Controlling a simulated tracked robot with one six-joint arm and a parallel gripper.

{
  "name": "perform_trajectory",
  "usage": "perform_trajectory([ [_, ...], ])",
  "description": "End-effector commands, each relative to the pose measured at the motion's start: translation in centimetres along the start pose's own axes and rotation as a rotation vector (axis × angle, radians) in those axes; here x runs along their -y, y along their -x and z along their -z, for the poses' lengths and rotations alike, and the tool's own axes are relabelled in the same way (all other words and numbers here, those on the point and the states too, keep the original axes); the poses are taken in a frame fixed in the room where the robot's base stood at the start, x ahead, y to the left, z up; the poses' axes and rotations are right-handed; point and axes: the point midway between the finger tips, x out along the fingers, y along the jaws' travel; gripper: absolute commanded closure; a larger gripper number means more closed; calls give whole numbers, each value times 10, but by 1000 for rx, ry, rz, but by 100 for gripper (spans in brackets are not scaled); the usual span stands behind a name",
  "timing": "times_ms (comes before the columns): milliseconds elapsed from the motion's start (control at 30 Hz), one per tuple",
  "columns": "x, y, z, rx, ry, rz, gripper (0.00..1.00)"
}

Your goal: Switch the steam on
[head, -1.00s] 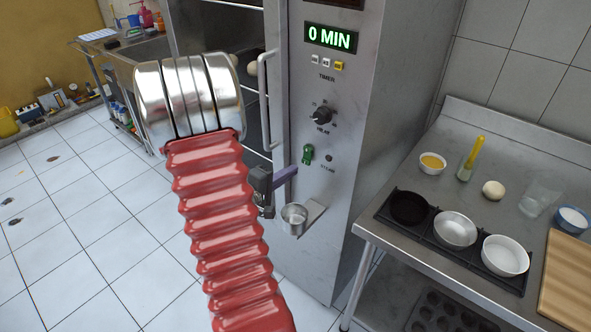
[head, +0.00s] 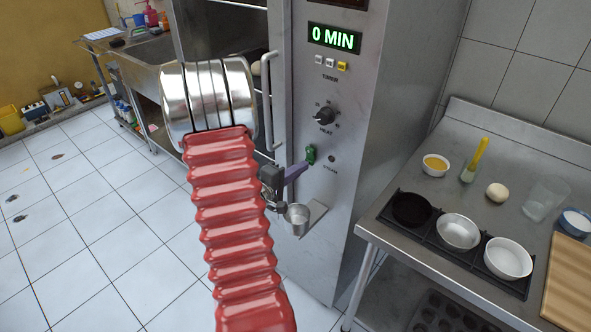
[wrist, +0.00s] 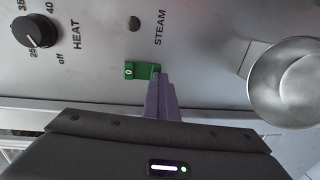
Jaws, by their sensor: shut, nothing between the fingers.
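The green steam switch (head: 311,154) sits on the oven's front panel, below the heat knob and left of a small dark lamp by the STEAM label. In the wrist view the switch (wrist: 141,71) shows a "0" on one end, and the lamp (wrist: 134,24) beside it is dark. My gripper (head: 303,166) is shut and empty. Its purple fingertips (wrist: 156,80) are at the switch, at the end away from the "0", touching it or nearly so. They hide a little of that end.
The heat knob (head: 324,115) and the timer buttons (head: 330,63) are above the switch. A metal cup (head: 298,216) on a small shelf is just below my gripper. The oven door handle (head: 267,100) is to the left. A steel table (head: 400,240) with bowls stands right.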

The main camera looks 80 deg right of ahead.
Motion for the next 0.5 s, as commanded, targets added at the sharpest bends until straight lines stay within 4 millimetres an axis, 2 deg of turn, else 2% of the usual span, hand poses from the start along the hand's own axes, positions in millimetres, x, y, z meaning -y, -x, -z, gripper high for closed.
perform_trajectory([
  [300,0,-1,-3,6,-2,-8,100],
  [500,4,12,-3,4,-1,-7,100],
])
